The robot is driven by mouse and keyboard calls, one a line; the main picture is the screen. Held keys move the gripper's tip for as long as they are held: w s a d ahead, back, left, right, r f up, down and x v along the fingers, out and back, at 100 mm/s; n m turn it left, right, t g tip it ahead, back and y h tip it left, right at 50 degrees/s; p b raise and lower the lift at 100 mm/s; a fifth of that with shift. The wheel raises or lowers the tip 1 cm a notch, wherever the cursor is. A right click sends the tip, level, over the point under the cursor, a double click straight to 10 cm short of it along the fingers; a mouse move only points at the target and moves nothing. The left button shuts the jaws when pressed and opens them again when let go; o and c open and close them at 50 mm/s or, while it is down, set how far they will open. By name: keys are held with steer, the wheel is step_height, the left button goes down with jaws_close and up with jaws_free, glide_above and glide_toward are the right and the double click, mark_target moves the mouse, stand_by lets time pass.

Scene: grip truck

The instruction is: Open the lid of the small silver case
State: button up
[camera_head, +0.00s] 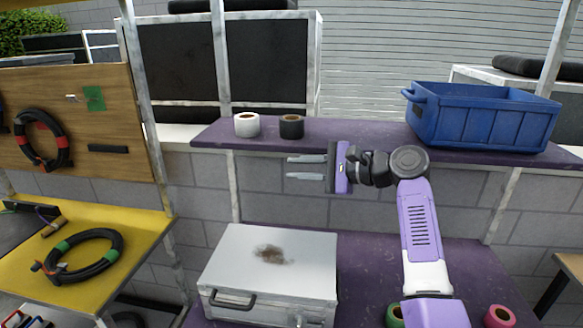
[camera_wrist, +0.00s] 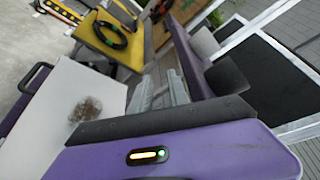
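The small silver case (camera_head: 268,274) sits on the lower purple shelf, with its lid closed. A brown stain marks the top of the lid, and a dark handle (camera_head: 232,300) and latches are on its front side. In the wrist view the pale lid (camera_wrist: 75,115) shows at the left with the stain and part of the handle. My gripper (camera_head: 290,167) is above and behind the case, clear of it, with its fingers pointing left. The two fingers are apart with nothing between them. They also show in the wrist view (camera_wrist: 160,92).
The upper purple shelf (camera_head: 350,131) holds a white tape roll (camera_head: 247,124), a black tape roll (camera_head: 291,126) and a blue crate (camera_head: 483,117). A yellow table (camera_head: 135,235) with a coiled cable (camera_head: 84,257) stands at left. Green and pink rolls (camera_head: 498,317) lie at the bottom right.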

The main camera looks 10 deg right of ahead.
steer(key=shift+s+d+r+p, duration=0.15)
steer(key=shift+d+r+p, duration=0.1)
steer(key=shift+d, duration=0.25)
steer(key=shift+s+d+r+p, duration=0.1)
steer(key=shift+d+r+p, duration=0.1)
steer(key=shift+d, duration=0.25)
steer(key=shift+p, duration=0.35)
steer(key=shift+s+d+f, duration=0.1)
